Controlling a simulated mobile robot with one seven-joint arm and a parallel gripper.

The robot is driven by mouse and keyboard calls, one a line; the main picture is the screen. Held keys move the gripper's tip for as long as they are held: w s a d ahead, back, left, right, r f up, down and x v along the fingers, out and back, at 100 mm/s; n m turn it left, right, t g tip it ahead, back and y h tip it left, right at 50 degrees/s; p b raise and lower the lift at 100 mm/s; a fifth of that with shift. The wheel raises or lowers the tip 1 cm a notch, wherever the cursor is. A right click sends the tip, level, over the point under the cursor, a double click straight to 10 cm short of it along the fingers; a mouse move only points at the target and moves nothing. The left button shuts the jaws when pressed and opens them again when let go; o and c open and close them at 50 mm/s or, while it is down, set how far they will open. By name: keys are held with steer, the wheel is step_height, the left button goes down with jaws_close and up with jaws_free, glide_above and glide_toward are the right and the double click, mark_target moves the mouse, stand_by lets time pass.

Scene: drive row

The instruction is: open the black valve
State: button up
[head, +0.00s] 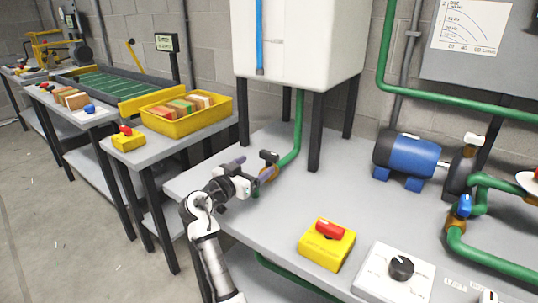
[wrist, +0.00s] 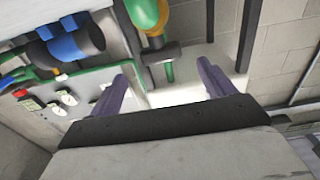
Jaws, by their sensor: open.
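The black valve (wrist: 161,53) shows in the wrist view as a dark handle by a brass body on a green pipe (wrist: 143,14). It lies ahead of my open gripper (wrist: 160,82), between the lines of its two purple fingers and apart from them. In the head view my gripper (head: 249,170) is at the left end of the grey bench, beside the pipe's lower end below the white tank. The dark handle (head: 269,157) shows just behind the fingers there; the brass body is partly hidden by a finger. Nothing is between the fingers.
The white tank (head: 298,45) stands on black legs over the bench (head: 330,190). A yellow box with a red switch (head: 327,242), a dial panel (head: 395,275) and a blue pump motor (head: 407,157) are to the right. A blue-handled valve (head: 464,206) is further right.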

mark_target(266, 157)
steer(key=x, duration=0.8)
steer(key=shift+p, duration=0.35)
steer(key=c, duration=1)
